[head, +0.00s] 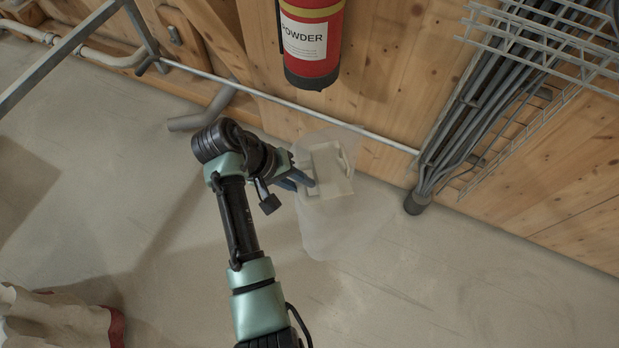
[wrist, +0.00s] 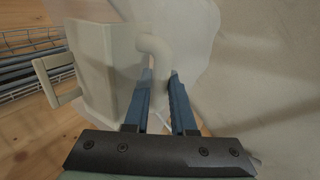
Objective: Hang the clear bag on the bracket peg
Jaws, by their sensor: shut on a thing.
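The clear bag (head: 335,225) is a pale see-through sheet that hangs from my gripper (head: 300,180) in the head view. In the wrist view the bag (wrist: 195,30) spreads beyond and to the right of the fingers. My gripper (wrist: 160,78) has two blue fingers, shut on the bag with a narrow gap between them. A cream bracket (head: 328,168) shows at the fingertips, partly veiled by the bag. In the wrist view the bracket plate (wrist: 100,65) is left of the fingers, and its curved peg (wrist: 152,45) is just beyond the tips. I cannot tell whether the bag is around the peg.
A red extinguisher (head: 312,45) hangs on the wooden wall (head: 385,90) above the bracket. Grey cables (head: 470,120) and a wire tray (head: 545,45) are at the right. A paper sack (head: 55,320) stands at lower left. The floor (head: 450,290) at lower right is clear.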

